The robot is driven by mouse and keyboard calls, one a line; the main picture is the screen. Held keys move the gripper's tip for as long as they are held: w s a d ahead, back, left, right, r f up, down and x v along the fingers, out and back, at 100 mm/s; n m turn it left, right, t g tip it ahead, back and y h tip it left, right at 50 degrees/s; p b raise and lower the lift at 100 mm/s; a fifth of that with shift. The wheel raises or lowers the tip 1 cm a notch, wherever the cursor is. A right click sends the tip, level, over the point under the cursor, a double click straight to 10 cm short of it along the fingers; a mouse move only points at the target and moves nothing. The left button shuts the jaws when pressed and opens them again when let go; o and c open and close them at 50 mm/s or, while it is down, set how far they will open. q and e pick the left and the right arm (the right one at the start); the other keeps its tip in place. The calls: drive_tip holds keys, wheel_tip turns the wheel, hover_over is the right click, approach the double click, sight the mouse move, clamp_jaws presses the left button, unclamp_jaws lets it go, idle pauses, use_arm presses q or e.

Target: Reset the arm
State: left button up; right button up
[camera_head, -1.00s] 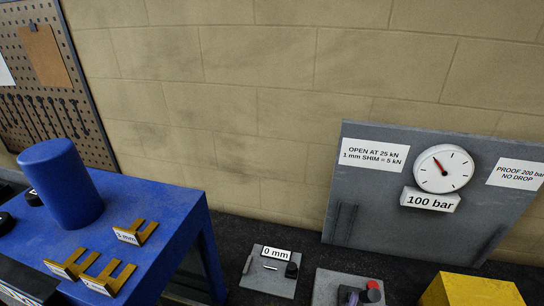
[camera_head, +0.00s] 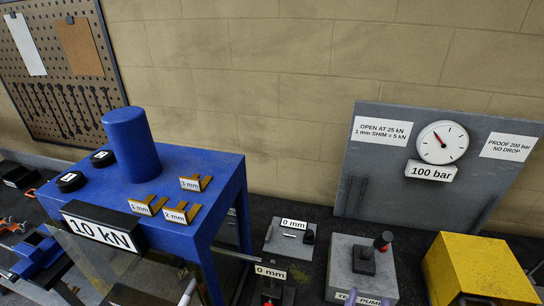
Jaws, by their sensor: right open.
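No part is labelled as an arm. A grey pump block (camera_head: 345,254), its label partly legible as "PUMP", carries a dark fitting and a black knob with a red part (camera_head: 384,240).
A blue press frame (camera_head: 215,200) bears a blue cylinder (camera_head: 130,145), yellow shims (camera_head: 146,206) and a 10 kN sign (camera_head: 98,233). A grey panel (camera_head: 390,190) holds a gauge (camera_head: 443,143) above a 100 bar label. Plates marked 0 mm (camera_head: 293,223) stand between. A pegboard (camera_head: 72,95) hangs at left.

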wheel_tip(320, 180, down, 13)
drive_tip(key=w+n+g+y, duration=0.1)
drive_tip(key=n+g+y, duration=0.4)
drive_tip(key=g+y, duration=0.5)
drive_tip(key=s+d+f+n+g+y, duration=0.15)
drive_tip(key=s+f+g, duration=0.3)
drive_tip(key=s, duration=0.45)
drive_tip(key=s+d+f+n+g, duration=0.25)
drive_tip(key=s+g, duration=0.35)
drive_tip(key=s, duration=0.4)
use_arm(q)
drive_tip(key=s+f+b+x, duration=0.1)
drive_tip(key=s+b+x, duration=0.1)
drive_tip(key=b+x, duration=0.85)
use_arm(e)
wheel_tip(320, 180, down, 11)
use_arm(q)
wheel_tip(320, 180, up, 26)
drive_tip(key=p, duration=2.5)
drive_tip(key=shift+d+r+p, duration=0.2)
drive_tip(key=shift+p, duration=0.1)
use_arm(e)
wheel_tip(320, 180, up, 26)
drive_tip(key=shift+w+a+f+m, duration=0.15)
drive_tip(key=shift+w+a+m, duration=0.15)
drive_tip(key=shift+w, duration=0.1)
use_arm(q)
drive_tip(key=shift+f, duration=0.1)
